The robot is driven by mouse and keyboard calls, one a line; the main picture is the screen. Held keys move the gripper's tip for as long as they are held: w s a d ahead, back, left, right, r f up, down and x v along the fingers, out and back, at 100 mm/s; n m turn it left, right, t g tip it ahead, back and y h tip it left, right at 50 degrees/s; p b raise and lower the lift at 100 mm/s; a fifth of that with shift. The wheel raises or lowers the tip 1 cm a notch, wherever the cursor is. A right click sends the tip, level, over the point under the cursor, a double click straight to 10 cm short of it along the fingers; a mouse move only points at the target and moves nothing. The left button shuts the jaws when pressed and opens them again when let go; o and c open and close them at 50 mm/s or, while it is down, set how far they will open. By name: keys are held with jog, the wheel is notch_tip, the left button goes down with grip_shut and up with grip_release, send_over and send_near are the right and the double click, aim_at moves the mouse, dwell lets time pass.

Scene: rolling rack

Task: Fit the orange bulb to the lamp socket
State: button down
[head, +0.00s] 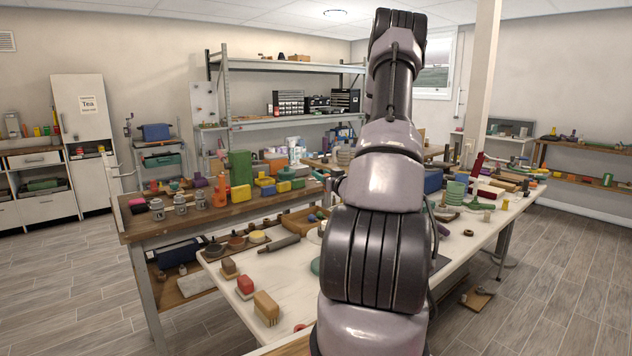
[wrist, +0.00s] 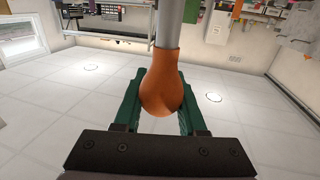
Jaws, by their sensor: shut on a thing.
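In the wrist view the orange bulb (wrist: 160,96) sits between the two green fingers of my gripper (wrist: 159,78), which is shut on it. The bulb's rounded end faces the camera and its narrower neck points away, toward the top of the picture. A grey rod (wrist: 170,22) runs on from the neck past the top edge. I cannot tell whether the rod is part of the bulb or belongs to the lamp. No lamp socket can be made out. In the head view my arm covers the middle, and neither gripper nor bulb shows.
In the head view a white-topped table (head: 220,272) lies around my arm, with blocks and dishes on it. A wooden bench (head: 150,222) crowded with coloured items stands at the left. A metal shelf rack (head: 290,64) stands behind. Grey floor (head: 80,290) is clear at the left.

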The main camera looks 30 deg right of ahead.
jog(key=shift+w+d, duration=0.1)
dwell(0.3)
jog(key=shift+f, duration=2.75)
jog(key=shift+f, duration=0.15)
jog(key=shift+f, duration=0.85)
jog(key=shift+f, duration=0.15)
jog(key=shift+f, duration=0.25)
jog(key=shift+r, duration=0.1)
